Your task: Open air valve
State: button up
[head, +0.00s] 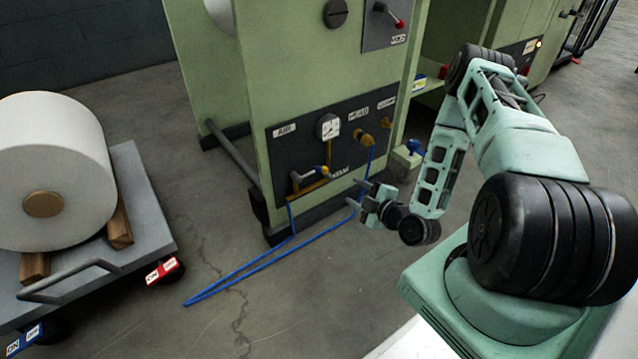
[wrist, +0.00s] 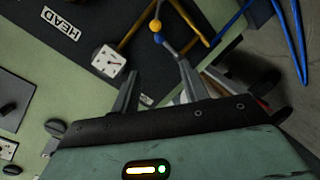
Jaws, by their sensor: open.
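The valve lever with a blue-and-yellow knob (head: 322,170) is on the dark panel (head: 300,158) of the green machine, under a white gauge (head: 328,126) and near the AIR label (head: 285,130). Brass-coloured pipe runs beside it. My gripper (head: 355,191) is open and empty, to the right of the knob and slightly lower in the head view. In the wrist view, the knob (wrist: 157,32) shows beyond the fingertips of my gripper (wrist: 158,67), with no visible contact. The gauge (wrist: 108,62) is left of the fingers there.
A cart (head: 148,205) carrying a large white roll (head: 55,160) stands at the left. A blue hose (head: 240,272) lies on the floor below the panel. Brass fittings (head: 365,138) stick out right of the gauge. Floor between cart and machine is mostly clear.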

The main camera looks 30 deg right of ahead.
aim_at(320, 171)
jog(key=b+x, duration=0.6)
jog(key=x, duration=0.9)
jog(key=shift+w+f, duration=0.1)
jog(key=shift+w, duration=0.15)
jog(key=shift+b+x, duration=0.4)
jog(key=shift+x, duration=0.45)
grip_shut()
